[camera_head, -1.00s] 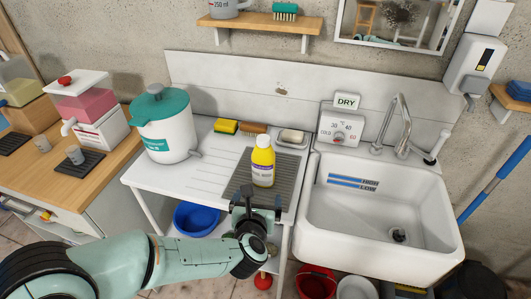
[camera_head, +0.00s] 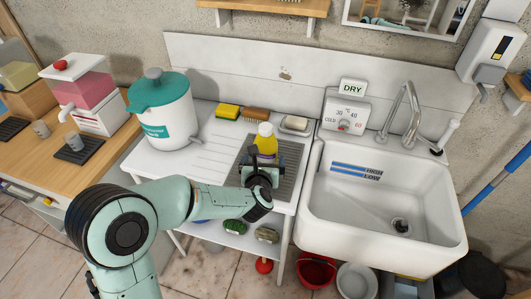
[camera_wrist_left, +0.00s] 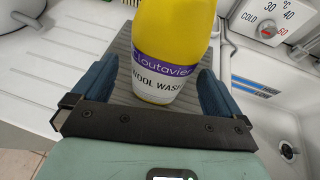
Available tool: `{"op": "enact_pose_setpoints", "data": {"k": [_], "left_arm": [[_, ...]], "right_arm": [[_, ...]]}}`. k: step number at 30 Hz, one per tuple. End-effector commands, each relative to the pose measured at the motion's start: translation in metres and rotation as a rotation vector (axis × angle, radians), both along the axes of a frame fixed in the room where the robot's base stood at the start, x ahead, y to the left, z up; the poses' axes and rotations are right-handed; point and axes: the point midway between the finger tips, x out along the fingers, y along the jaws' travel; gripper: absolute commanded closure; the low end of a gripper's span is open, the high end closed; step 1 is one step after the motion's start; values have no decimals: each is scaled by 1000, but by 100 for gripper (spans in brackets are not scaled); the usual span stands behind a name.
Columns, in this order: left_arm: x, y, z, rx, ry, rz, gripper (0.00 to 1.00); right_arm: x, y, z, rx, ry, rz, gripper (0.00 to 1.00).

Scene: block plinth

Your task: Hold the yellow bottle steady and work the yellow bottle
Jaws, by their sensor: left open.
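The yellow bottle (camera_head: 266,138) stands upright on the grey ribbed mat (camera_head: 287,186) on the white counter, left of the sink. In the left wrist view the bottle (camera_wrist_left: 172,40) shows a purple and white label reading "WOOL WASH". My left gripper (camera_head: 263,166) is at the near side of the bottle and hides its lower part in the head view. In the wrist view its two blue fingers (camera_wrist_left: 158,88) are apart, one on each side of the bottle's lower part, with gaps visible. My right gripper is not in view.
A white sink (camera_head: 385,205) with a tap (camera_head: 402,120) is at the right. A teal-lidded white tank (camera_head: 162,118) stands at the left of the counter. A yellow sponge (camera_head: 227,112), a brush (camera_head: 256,115) and a soap dish (camera_head: 296,125) lie behind the bottle.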

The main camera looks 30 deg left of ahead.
Motion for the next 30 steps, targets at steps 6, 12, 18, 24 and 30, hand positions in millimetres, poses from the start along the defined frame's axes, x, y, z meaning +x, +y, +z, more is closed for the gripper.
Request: {"op": "enact_pose_setpoints", "data": {"k": [6,12,18,24,30], "left_arm": [[28,10,-14,0,2,2,0],[37,14,-19,0,1,0,0],[36,14,-19,0,1,0,13],[37,14,-18,0,-1,0,64],[37,14,-17,0,-1,0,64]], "right_arm": [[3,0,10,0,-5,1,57],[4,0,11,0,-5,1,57],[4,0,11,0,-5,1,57],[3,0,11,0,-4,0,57],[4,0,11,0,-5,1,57]]}}
